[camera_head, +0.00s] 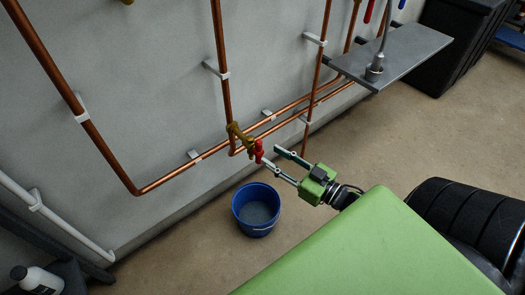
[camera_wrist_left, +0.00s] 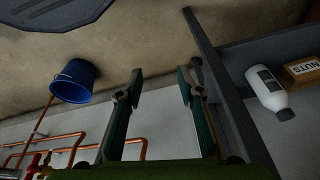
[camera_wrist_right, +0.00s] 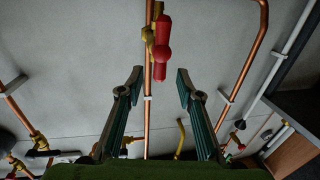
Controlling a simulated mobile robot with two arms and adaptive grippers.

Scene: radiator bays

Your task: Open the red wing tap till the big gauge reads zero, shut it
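The red wing tap (camera_head: 258,151) sits on a brass valve body (camera_head: 238,130) low on a vertical copper pipe. It also shows in the right wrist view (camera_wrist_right: 162,55), just beyond the fingertips. My right gripper (camera_head: 271,157) is open, its fingers pointing at the tap; I see no clear contact. In the right wrist view the space between its fingers (camera_wrist_right: 155,85) is empty. My left gripper (camera_wrist_left: 160,85) is open and empty in its own wrist view and absent from the head view. I cannot make out the big gauge or its reading in any view.
A blue bucket (camera_head: 240,213) stands on the floor below the tap. A grey metal plate (camera_head: 415,48) with a post juts out at upper right. A black bin (camera_head: 455,45) stands behind it. A white bottle (camera_head: 37,280) is at lower left. Copper pipes run along the wall.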

